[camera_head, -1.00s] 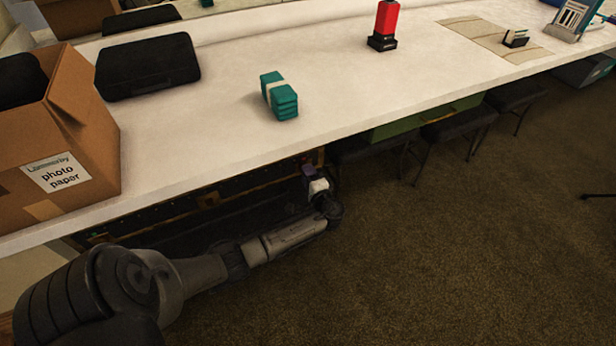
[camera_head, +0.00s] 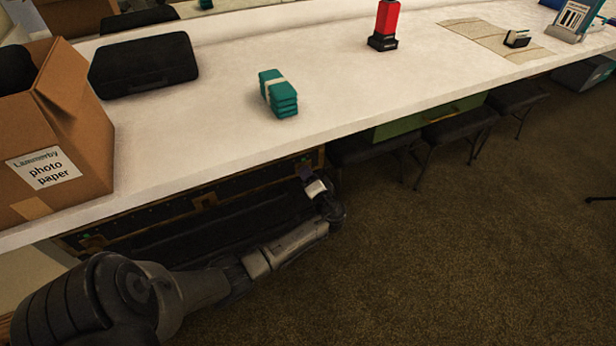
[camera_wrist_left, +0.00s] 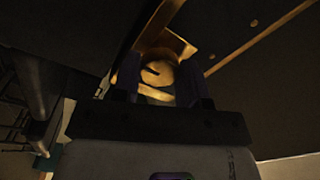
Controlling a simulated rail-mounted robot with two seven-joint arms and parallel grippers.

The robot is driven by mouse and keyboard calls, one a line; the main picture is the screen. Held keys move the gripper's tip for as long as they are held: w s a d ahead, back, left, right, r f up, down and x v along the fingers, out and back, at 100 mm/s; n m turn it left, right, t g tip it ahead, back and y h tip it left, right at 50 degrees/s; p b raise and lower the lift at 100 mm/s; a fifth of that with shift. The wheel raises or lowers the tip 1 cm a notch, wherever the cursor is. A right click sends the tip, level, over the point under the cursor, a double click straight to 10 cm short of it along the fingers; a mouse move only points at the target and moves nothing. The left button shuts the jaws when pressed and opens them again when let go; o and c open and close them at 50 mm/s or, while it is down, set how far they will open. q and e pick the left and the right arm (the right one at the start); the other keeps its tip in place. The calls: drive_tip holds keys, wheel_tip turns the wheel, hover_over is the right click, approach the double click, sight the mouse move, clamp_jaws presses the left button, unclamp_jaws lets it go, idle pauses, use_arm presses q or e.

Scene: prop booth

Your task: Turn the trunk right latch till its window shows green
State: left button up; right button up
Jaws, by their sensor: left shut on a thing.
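The trunk (camera_head: 150,231) is dark with brass-coloured edging and sits under the table in the head view. My left gripper (camera_head: 306,172) is at the trunk's right end, just under the table edge. In the left wrist view its fingers (camera_wrist_left: 158,82) are shut on the right latch (camera_wrist_left: 160,72), a round brass piece with a dark slot, one finger on each side. I cannot make out the latch's window or its colour. A small green spot shows at the trunk's left end in the head view. My right gripper is not in view.
The white table (camera_head: 220,130) overhangs the trunk. On it are a photo paper box (camera_head: 85,150), a black case (camera_head: 145,65), a teal banded stack (camera_head: 278,95) and a red-and-black item (camera_head: 385,25). Dark stools (camera_head: 460,130) stand right of the trunk; the carpet in front is clear.

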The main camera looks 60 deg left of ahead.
use_arm(q)
drive_tip(key=o, duration=0.9)
drive_tip(key=d+p, duration=0.1)
drive_tip(key=d, duration=0.3)
drive_tip(key=d+p, duration=0.2)
drive_tip(key=d, duration=0.3)
drive_tip(key=s+d+p, duration=0.1)
drive_tip(key=d+p, duration=0.1)
drive_tip(key=d, duration=0.2)
drive_tip(key=shift+s+d+f, duration=0.1)
drive_tip(key=shift+d+f, duration=0.2)
drive_tip(key=shift+d, duration=0.1)
